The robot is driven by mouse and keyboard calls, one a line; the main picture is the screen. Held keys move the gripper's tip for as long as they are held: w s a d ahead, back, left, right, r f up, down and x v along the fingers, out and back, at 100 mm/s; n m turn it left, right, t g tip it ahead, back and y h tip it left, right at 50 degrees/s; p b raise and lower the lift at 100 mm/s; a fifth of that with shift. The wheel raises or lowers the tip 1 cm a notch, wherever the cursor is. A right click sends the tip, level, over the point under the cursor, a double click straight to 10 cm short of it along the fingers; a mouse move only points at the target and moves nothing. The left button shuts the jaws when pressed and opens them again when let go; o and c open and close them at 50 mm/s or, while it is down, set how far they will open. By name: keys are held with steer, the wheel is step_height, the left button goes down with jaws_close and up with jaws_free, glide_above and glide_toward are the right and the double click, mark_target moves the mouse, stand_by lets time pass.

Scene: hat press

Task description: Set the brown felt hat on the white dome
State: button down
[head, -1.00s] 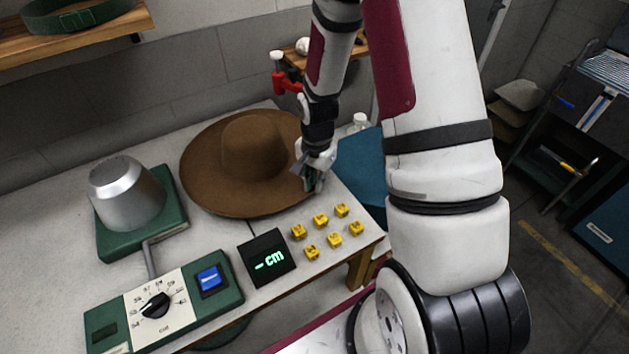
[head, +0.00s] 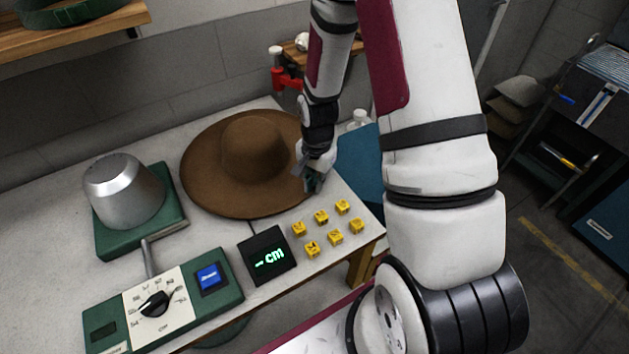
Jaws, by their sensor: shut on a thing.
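The brown felt hat (head: 250,150) lies on the table, crown up, its wide brim spread around it. My gripper (head: 313,184) is at the right edge of the brim and is shut on it; the fingertips are small and partly hidden by the wrist. The dome (head: 125,192) stands left of the hat on a green base (head: 172,230). It looks silvery grey rather than white, with a flat top, and it is bare.
A green control box (head: 165,305) with a dial and blue button stands in front of the dome. A wooden shelf (head: 75,32) hangs at upper left.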

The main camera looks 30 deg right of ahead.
steer(key=c, duration=1.6)
jaws_free()
steer(key=shift+r, duration=0.1)
steer(key=s+a+r+n+t, duration=0.1)
steer(key=s+a+r+n, duration=0.1)
steer(key=r, duration=0.7)
steer(key=s+a+r+n+t, duration=0.1)
steer(key=s+r+n, duration=0.1)
steer(key=r, duration=0.8)
steer(key=s+a+r+n+t, duration=0.1)
steer(key=s+a+r+n, duration=0.1)
steer(key=r, duration=0.7)
steer(key=s+a+r+n+t, duration=0.2)
steer(key=s+r+n, duration=0.4)
steer(key=s, duration=0.5)
step_height(320, 180, up, 3)
steer(key=shift+s+a+f+n, duration=0.2)
steer(key=shift+a+n, duration=0.2)
steer(key=shift+a, duration=0.5)
